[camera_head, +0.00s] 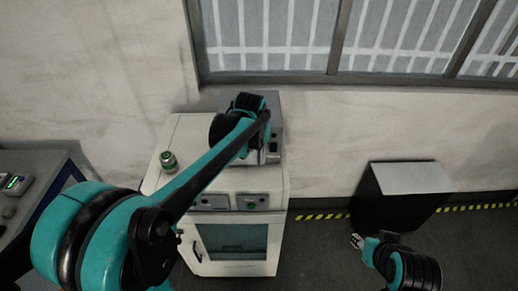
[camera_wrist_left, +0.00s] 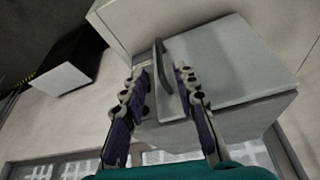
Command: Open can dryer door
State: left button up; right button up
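A grey metal box (camera_head: 236,101) stands at the back of a white cabinet, partly hidden behind my left arm. In the left wrist view, the box's lid-like panel (camera_wrist_left: 215,65) carries an upright handle (camera_wrist_left: 162,66). My left gripper (camera_wrist_left: 162,82) is open, its two fingers apart on either side of the handle; I cannot tell if either touches it. In the head view the left gripper is hidden by its own wrist. My right gripper (camera_head: 357,241) is low at the right, away from the cabinet; its opening is too small to judge.
The white cabinet (camera_head: 280,190) has a control panel (camera_head: 250,202) and a closed glass-windowed front door (camera_head: 232,240). A green-banded can (camera_head: 168,162) stands on its top, left of my arm. A dark box with a grey top (camera_head: 410,178) stands right. A bench (camera_head: 40,165) is left.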

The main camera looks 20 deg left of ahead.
aim_at(259, 153)
pick_arm(q)
jog(key=x, duration=0.6)
jog(key=shift+f, duration=0.15)
grip_shut()
